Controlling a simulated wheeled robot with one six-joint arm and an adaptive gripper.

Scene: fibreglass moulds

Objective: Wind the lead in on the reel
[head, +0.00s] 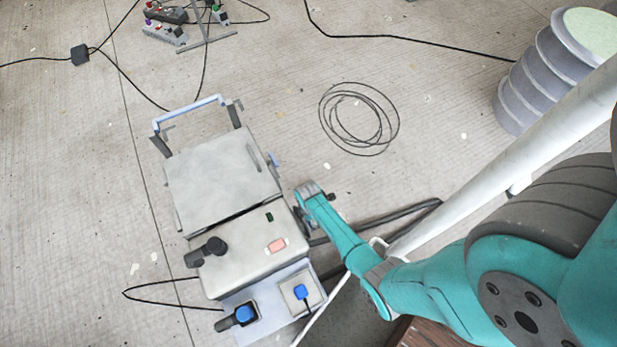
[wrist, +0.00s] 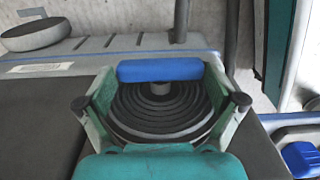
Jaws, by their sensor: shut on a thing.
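My gripper (head: 308,192) is at the right side of a grey machine (head: 222,178) in the head view. In the wrist view my gripper (wrist: 160,74) has its two fingers closed on the ends of a blue grip (wrist: 160,69). Behind the grip is the reel (wrist: 160,108), with dark lead wound in rings around a grey hub. The reel is hidden in the head view. A loose coil of thin black lead (head: 385,104) lies on the floor beyond the machine; I cannot tell whether it joins the reel.
The machine has a pale blue handle frame (head: 190,111) and blue plugs (head: 245,312) at its near end. Black cables and a small black box (head: 80,55) lie at upper left. Bare floor surrounds the coil.

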